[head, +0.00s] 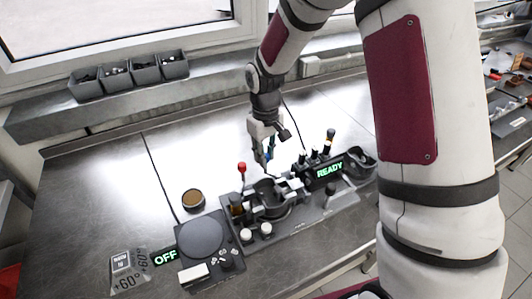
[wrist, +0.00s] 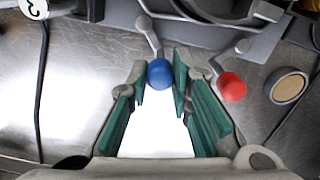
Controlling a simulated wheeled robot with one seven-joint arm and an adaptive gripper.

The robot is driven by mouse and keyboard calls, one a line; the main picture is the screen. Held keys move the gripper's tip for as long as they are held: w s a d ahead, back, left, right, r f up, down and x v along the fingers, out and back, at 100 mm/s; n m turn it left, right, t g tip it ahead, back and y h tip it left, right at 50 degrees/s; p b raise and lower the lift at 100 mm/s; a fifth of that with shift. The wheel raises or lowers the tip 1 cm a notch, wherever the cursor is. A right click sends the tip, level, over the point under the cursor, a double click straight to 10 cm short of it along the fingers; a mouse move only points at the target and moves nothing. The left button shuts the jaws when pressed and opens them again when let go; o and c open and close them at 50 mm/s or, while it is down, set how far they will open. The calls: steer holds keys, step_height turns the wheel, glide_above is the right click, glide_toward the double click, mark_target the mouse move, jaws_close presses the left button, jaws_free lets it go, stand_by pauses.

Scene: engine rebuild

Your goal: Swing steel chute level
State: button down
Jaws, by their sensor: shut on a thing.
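My gripper (head: 265,160) reaches down over the back of the grey fixture (head: 270,200). In the wrist view, the green-padded fingers (wrist: 160,80) are closed around a blue ball knob (wrist: 160,73). The knob sits at the end of a short grey lever (wrist: 148,35) that runs up to the fixture's edge. A red ball knob (wrist: 232,87) on another lever stands just right of the fingers; it also shows in the head view (head: 242,167). I cannot tell which metal part is the steel chute; the gripper partly hides the blue knob in the head view.
A round tan-filled cup (head: 193,198) stands left of the fixture. Small grey bins (head: 117,78) line the back ledge. The steel bench at left is mostly clear.

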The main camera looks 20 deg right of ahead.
stand_by(0.4)
steer(key=c, duration=1.4)
jaws_free()
steer(key=shift+r, duration=6)
steer(key=s+d+r+m+t, duration=0.2)
steer(key=s+d+r+t, duration=0.1)
steer(key=s+r, duration=0.85)
steer(key=s+r+m+t, duration=0.1)
steer(key=s, duration=0.3)
steer(key=s+d+r+m, duration=0.1)
steer(key=s, duration=0.4)
steer(key=s+d+r+t, duration=0.1)
steer(key=s, duration=0.3)
steer(key=shift+s+m+t, duration=0.2)
steer(key=shift+m+t, duration=0.1)
steer(key=shift+m, duration=0.1)
